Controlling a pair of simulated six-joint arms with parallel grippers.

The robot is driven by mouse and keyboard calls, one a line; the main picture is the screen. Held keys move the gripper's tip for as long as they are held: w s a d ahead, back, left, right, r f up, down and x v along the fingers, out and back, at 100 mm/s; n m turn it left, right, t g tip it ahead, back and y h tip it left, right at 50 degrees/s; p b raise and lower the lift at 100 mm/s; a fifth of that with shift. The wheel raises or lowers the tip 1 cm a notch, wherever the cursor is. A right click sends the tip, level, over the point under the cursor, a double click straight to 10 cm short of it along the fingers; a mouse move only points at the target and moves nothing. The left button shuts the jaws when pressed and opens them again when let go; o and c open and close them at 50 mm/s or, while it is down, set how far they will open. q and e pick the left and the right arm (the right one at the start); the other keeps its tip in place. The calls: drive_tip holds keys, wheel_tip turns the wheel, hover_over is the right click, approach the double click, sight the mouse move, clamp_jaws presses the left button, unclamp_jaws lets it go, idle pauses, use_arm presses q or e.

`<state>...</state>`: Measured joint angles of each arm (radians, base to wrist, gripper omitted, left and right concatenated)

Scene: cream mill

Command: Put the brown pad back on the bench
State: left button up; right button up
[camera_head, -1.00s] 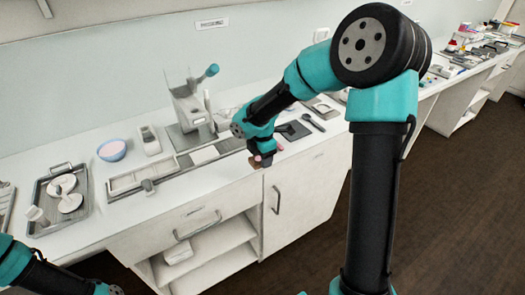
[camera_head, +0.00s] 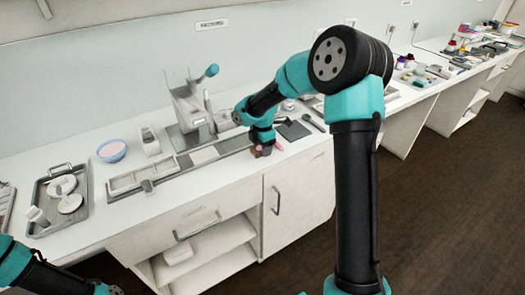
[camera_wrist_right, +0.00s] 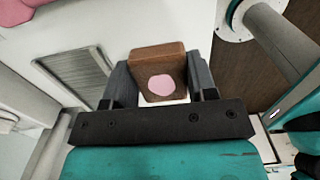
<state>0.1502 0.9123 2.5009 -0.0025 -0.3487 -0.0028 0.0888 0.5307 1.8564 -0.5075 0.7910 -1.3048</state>
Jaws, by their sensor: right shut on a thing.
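The brown pad (camera_wrist_right: 145,62) is a small brown block with a pink round patch on its face. My right gripper (camera_wrist_right: 160,90) is shut on it, with one dark finger at each side. In the head view the right gripper (camera_head: 262,147) is at the front edge of the white bench (camera_head: 225,176), with the pad (camera_head: 258,153) small and partly hidden at its tip. I cannot tell whether the pad touches the bench. Only part of my left arm shows at the bottom left; its gripper is out of the picture.
A pink piece (camera_head: 279,147) lies close beside the right gripper. A dark square plate (camera_head: 293,130) and a dark spoon-like tool (camera_head: 314,123) lie to its right. A grey mill (camera_head: 190,110), a long grey tray (camera_head: 170,172) and a blue bowl (camera_head: 112,151) stand to the left.

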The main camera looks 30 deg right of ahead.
drive_tip(key=shift+f, duration=0.95)
drive_tip(key=o, duration=0.9)
drive_tip(key=shift+f, duration=0.1)
wheel_tip(320, 180, up, 12)
